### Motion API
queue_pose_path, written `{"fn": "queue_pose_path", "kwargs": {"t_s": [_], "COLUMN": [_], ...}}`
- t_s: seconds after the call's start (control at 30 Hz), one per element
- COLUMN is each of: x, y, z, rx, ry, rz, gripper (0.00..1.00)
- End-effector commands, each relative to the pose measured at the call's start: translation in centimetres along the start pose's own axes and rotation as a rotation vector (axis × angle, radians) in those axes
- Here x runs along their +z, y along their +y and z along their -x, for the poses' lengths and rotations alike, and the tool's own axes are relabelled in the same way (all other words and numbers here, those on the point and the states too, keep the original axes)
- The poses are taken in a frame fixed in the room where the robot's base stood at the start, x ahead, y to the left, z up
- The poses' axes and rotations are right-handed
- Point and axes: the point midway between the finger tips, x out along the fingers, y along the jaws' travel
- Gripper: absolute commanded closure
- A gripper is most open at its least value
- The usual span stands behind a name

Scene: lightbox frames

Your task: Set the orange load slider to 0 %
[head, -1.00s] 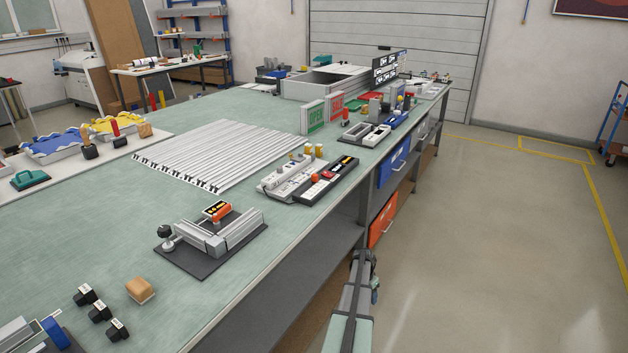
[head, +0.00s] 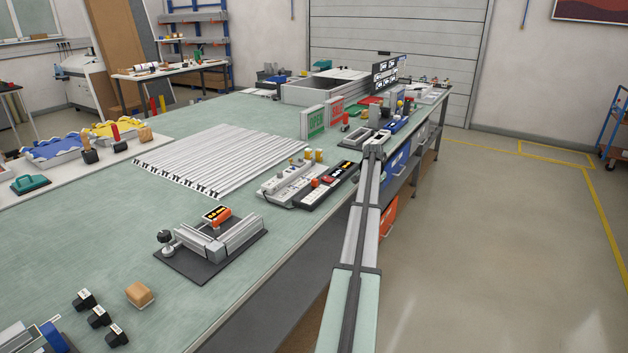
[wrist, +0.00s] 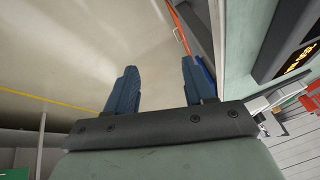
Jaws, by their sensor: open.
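In the wrist view, a dark panel with amber characters (wrist: 298,62) is cut off at the right edge. My gripper (wrist: 157,82) is open and empty, its blue fingers apart beside the table edge, over the floor. In the head view its fingers cannot be made out.
A grey socket-like strip (head: 287,181) lies left of the panel. A clamp device (head: 213,240) with an orange-and-black block stands nearer. Signs (head: 312,122) and several small items stand beyond. Blue and orange drawers are under the table edge.

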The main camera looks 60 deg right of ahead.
Motion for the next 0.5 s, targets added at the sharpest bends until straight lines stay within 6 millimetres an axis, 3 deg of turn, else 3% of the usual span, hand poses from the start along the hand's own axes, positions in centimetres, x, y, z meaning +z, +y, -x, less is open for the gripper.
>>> {"fn": "queue_pose_path", "kwargs": {"t_s": [0.07,0.17,0.37,0.5], "x": [-0.6,0.9,6.3,10.8], "y": [-1.7,-4.3,-9.2,-12.7], "z": [2.1,5.0,10.8,15.9], "rx": [-0.014,-0.013,0.020,0.049], "ry": [0.011,0.007,-0.014,-0.029], "rz": [0.006,0.043,0.144,0.222], "gripper": [0.47,0.47,0.47,0.47]}}
